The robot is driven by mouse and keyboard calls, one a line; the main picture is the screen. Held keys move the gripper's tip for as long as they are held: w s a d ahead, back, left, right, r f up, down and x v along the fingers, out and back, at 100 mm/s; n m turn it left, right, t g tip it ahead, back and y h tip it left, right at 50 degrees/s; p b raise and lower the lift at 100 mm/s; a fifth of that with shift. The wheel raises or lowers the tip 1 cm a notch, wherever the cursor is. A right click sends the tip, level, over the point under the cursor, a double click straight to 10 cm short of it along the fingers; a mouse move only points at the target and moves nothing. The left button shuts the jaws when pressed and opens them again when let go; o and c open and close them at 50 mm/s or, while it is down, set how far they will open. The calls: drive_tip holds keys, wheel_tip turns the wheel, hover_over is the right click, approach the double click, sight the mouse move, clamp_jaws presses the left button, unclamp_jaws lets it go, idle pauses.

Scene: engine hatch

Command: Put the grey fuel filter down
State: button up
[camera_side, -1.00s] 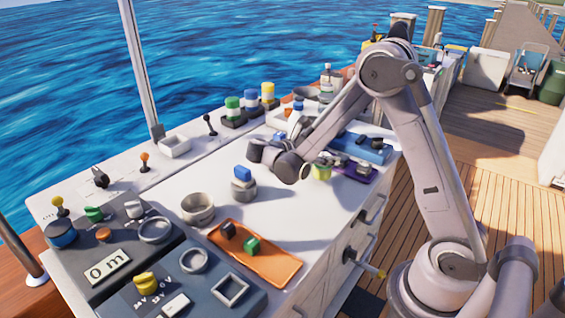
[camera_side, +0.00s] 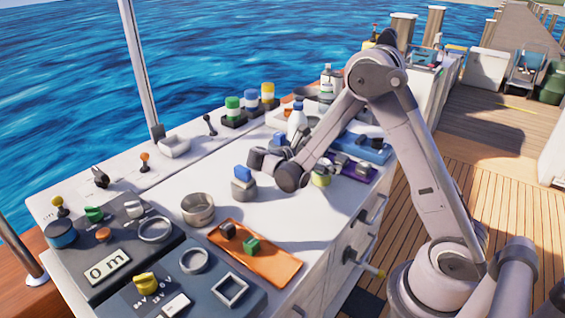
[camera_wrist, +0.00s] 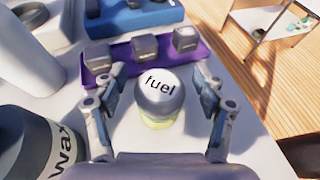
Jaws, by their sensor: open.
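The grey fuel filter (camera_wrist: 160,97), with a round white top marked "fuel", stands upright in the wrist view above a yellow-green lower part. I cannot tell whether that part is its own. My gripper (camera_wrist: 160,80) is open, with one finger on each side of the filter and visible gaps between. In the side view the yellow-green part (camera_side: 321,180) shows on the white worktop (camera_side: 205,240), just right of my wrist. My arm hides most of the gripper and the filter's grey top there.
A purple tray (camera_wrist: 128,72) with several dark grey blocks lies just beyond the filter. A container marked "wax" (camera_wrist: 62,150) stands close at the left. A blue case (camera_side: 370,148) lies behind the tray. The worktop's edge and wooden deck are to the right.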

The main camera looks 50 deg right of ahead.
drive_tip(key=shift+r, duration=0.15)
drive_tip(key=v, duration=0.6)
drive_tip(key=shift+w+a+r, duration=0.15)
drive_tip(key=shift+a, duration=0.2)
drive_tip(key=s+a+r+m+t+y, duration=0.1)
drive_tip(key=s+a+m+t+y, duration=0.3)
drive_tip(key=a+m+t+y, duration=0.1)
drive_tip(key=s+a+r+m+t+y, duration=0.2)
drive_tip(key=s+a+m+t+y, duration=0.2)
drive_tip(key=a+m, duration=0.5)
drive_tip(key=shift+s+a+r+t+y, duration=0.3)
drive_tip(key=shift+t+y, duration=1)
drive_tip(key=shift+y, duration=0.6)
drive_tip(key=shift+d+f, duration=0.1)
